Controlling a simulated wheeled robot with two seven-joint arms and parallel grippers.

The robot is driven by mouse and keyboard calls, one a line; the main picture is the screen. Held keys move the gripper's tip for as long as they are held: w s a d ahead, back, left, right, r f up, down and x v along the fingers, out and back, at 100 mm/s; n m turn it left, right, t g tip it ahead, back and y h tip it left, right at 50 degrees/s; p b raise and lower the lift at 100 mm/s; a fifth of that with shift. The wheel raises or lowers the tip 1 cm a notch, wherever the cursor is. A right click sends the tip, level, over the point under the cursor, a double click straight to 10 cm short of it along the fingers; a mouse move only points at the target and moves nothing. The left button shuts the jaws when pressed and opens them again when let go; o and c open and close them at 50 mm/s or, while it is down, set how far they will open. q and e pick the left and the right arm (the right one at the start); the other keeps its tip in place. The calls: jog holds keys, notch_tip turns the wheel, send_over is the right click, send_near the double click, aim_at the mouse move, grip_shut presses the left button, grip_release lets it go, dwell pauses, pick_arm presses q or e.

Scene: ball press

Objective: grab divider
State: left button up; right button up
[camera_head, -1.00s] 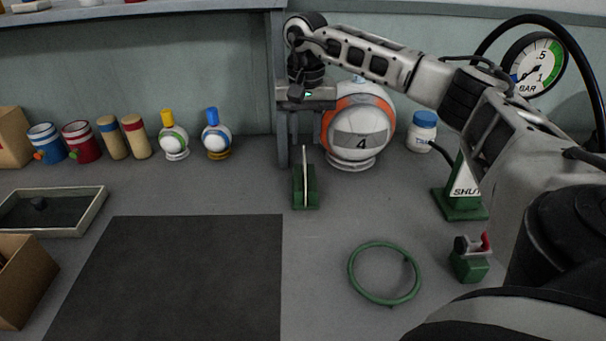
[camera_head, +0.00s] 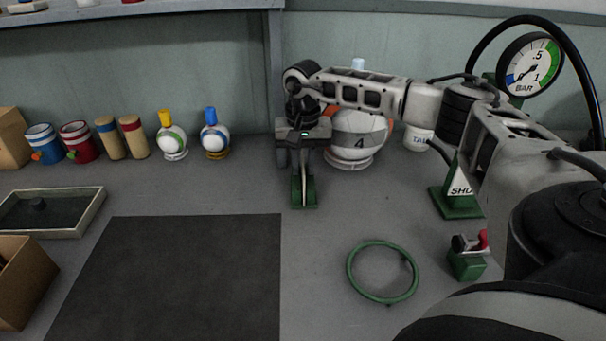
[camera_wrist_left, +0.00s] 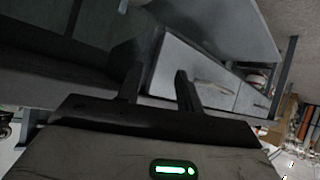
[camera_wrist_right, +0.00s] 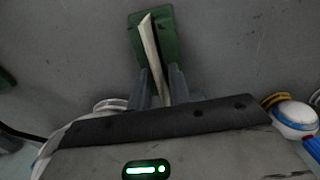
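The divider is a thin pale upright plate (camera_wrist_right: 152,50) in a green stand (camera_wrist_right: 165,42). In the head view the stand (camera_head: 304,200) is on the grey table, and my gripper hides most of the plate. My right gripper (camera_wrist_right: 159,72) is low over the stand, with the plate between its fingers. Slight gaps seem to show beside the plate, so the fingers look open around it. The right gripper also shows in the head view (camera_head: 303,165). My left gripper (camera_wrist_left: 158,80) is open and empty; it is outside the head view.
A large white and orange ball marked 4 (camera_head: 358,143) stands just behind and right of the divider. A shelf post (camera_head: 277,80) is close on the left. A green ring (camera_head: 350,275) lies in front. A dark mat (camera_head: 180,280) covers the left front.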

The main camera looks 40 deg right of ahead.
grip_shut()
jog(key=shift+r, duration=0.1)
